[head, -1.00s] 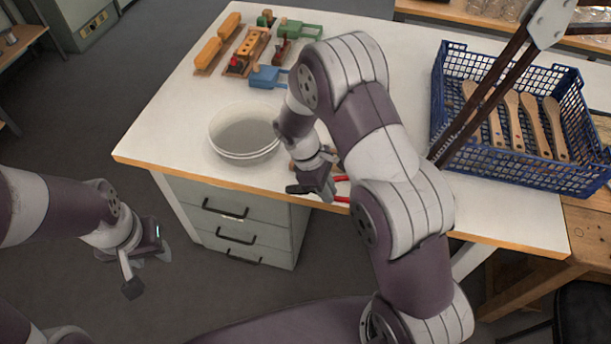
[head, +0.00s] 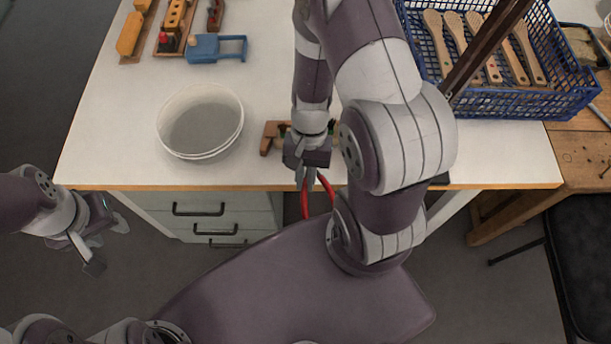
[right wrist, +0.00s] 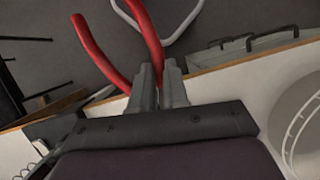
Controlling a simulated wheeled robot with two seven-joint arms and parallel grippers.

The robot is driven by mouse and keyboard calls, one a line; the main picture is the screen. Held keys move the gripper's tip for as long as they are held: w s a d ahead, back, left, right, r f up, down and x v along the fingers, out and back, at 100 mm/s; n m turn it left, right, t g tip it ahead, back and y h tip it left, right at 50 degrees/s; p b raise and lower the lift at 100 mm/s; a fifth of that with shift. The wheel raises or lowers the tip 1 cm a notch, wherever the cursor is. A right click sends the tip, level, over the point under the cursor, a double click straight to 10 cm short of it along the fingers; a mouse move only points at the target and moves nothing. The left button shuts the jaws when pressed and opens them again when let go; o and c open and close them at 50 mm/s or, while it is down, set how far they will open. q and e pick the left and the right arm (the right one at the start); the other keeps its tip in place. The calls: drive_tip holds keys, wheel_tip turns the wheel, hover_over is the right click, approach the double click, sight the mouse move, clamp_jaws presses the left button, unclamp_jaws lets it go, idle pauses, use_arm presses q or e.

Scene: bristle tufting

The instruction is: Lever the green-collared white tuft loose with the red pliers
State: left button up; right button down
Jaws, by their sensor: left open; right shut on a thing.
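My right gripper (head: 311,178) is shut on the red pliers (head: 318,202), at the table's front edge. In the right wrist view the fingers (right wrist: 160,88) close on the pliers, whose two red handles (right wrist: 92,50) spread out past them; the pliers' jaws are not discernible. A brown wooden piece (head: 270,137) with small dark green bits beside it lies just behind the right gripper, partly hidden by my arm. I cannot make out the green-collared white tuft. My left gripper (head: 106,243) is open and empty, off the table's left front corner.
A white bowl (head: 201,121) stands left of the wooden piece. A blue crate (head: 545,103) with several wooden brushes is at the right. A blue tool (head: 205,48) and orange blocks (head: 132,34) lie at the back left. The white table (head: 105,130) is clear left of the bowl.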

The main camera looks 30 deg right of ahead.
drive_tip(key=shift+w+d+f+b, duration=0.25)
drive_tip(key=shift+w+f+b, duration=0.3)
drive_tip(key=shift+w+f, duration=0.2)
drive_tip(key=shift+w+d+f+b, duration=0.25)
drive_tip(key=shift+w+f+b, duration=0.35)
drive_tip(key=shift+w+f, duration=0.15)
drive_tip(key=shift+w+d+f+b, duration=0.25)
drive_tip(key=shift+w+f+b, duration=0.3)
drive_tip(key=shift+w+f, duration=0.2)
drive_tip(key=shift+s, duration=0.1)
drive_tip(key=shift+w+d+p, duration=0.15)
drive_tip(key=shift+w+p, duration=0.25)
drive_tip(key=shift+w, duration=0.2)
drive_tip(key=shift+s+f+t, duration=0.15)
drive_tip(key=shift+f+t, duration=0.3)
drive_tip(key=shift+t, duration=0.05)
idle(1.5)
